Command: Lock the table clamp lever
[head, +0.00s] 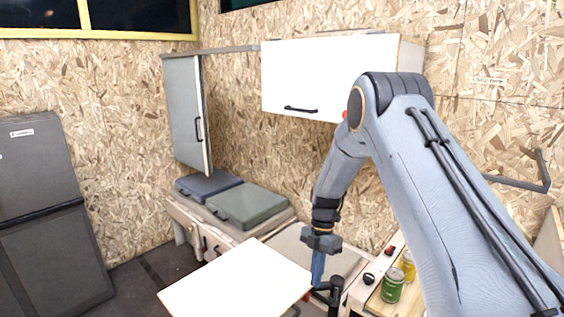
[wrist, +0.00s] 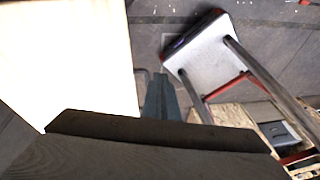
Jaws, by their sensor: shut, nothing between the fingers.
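The table (head: 232,284) is a pale, flat top at the lower middle of the head view. It also fills the upper left of the wrist view (wrist: 65,55). A black post with a short arm (head: 335,292) stands at the table's right corner and seems to be the clamp with its lever. Its lever position cannot be made out. My gripper (head: 317,282) points down at that corner, shut and empty, its blue fingertips close to the black part. I cannot tell whether they touch. In the wrist view the shut fingers (wrist: 160,95) lie just right of the table edge; no lever is clear there.
A bench with grey and green cushions (head: 248,205) stands behind the table. A green can (head: 392,286) and a yellow can (head: 408,266) stand on a counter to the right. A white wall cabinet (head: 318,75) hangs above. A grey cabinet (head: 45,210) is far left.

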